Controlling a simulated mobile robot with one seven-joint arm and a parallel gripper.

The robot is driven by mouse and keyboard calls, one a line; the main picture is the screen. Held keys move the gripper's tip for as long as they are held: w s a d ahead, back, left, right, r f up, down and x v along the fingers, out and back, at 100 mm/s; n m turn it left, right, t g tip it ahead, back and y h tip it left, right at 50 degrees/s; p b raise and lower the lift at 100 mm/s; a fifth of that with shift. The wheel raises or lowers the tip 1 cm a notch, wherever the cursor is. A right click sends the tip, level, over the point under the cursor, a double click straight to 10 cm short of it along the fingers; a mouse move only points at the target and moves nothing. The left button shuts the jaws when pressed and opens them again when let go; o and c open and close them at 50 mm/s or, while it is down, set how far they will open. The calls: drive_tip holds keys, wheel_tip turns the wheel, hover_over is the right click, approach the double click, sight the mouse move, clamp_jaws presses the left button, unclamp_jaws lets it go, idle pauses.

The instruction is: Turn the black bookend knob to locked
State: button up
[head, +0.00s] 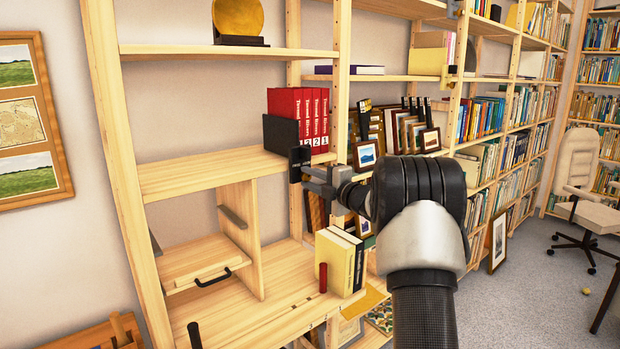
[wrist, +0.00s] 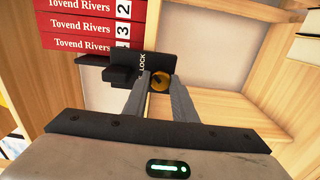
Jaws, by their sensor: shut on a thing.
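A black bookend (head: 279,136) stands at the left of several red books (head: 300,112) on the middle shelf. A black plate (head: 297,163) with small white lettering is at that shelf's right front. In the wrist view the black plate (wrist: 120,72) reads "LOCK" beside a round brass-coloured knob (wrist: 160,82) with a dark mark. My gripper (wrist: 160,76) has one finger on each side of the knob and is shut on it. In the head view my gripper (head: 311,175) reaches the plate from the right; the knob is hidden there.
The shelf board (head: 210,172) is bare left of the bookend. Small framed pictures (head: 366,155) stand close to the right, behind my arm. Below are yellow books (head: 338,262) and a red cylinder (head: 323,278). A wooden upright (head: 341,80) rises beside the red books.

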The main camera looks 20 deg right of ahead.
idle(0.4)
drive_tip(key=o, duration=1)
drive_tip(key=b+v, duration=0.1)
drive_tip(key=v, duration=1.6)
drive_tip(key=shift+s, duration=0.2)
drive_tip(key=shift+r, duration=0.1)
